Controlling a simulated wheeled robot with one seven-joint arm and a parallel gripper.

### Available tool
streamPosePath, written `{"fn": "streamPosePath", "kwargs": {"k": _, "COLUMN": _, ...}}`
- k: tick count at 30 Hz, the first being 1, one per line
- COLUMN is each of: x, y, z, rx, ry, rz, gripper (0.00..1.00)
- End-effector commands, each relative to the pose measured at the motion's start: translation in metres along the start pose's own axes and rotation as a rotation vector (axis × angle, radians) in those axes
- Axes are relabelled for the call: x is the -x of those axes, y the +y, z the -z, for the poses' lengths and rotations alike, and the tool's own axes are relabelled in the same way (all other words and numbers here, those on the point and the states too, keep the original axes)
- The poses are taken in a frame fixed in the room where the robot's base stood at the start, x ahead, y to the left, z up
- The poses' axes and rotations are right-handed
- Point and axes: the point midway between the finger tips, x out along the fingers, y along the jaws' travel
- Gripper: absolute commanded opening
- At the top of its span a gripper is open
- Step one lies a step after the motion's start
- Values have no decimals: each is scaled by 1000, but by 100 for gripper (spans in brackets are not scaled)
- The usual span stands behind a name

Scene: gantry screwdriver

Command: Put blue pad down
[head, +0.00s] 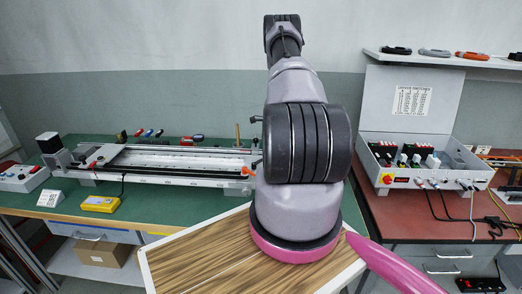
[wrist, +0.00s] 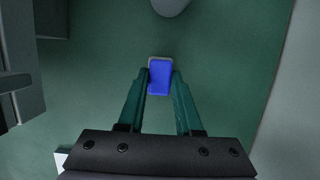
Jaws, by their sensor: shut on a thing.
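The blue pad (wrist: 160,77) is a small blue block with a pale rim, in the upper middle of the wrist view. My gripper (wrist: 160,80) has its two green fingers on either side of the pad and is shut on it. Green table surface (wrist: 222,75) lies beneath; whether the pad touches it I cannot tell. In the head view my own arm hides the gripper and the pad.
A grey cylindrical thing (wrist: 170,6) stands beyond the pad. A wired box (head: 425,140) is on the right bench.

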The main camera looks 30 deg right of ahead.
Motion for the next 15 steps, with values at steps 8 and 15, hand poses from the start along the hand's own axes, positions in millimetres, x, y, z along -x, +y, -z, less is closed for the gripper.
{"fn": "streamPosePath", "kwargs": {"k": 8, "x": -3, "y": 0, "z": 1, "rx": 0, "ry": 0, "rz": -1, "gripper": 64}}
{"fn": "streamPosePath", "kwargs": {"k": 15, "x": -3, "y": 0, "z": 1, "rx": 0, "ry": 0, "rz": -1, "gripper": 64}}
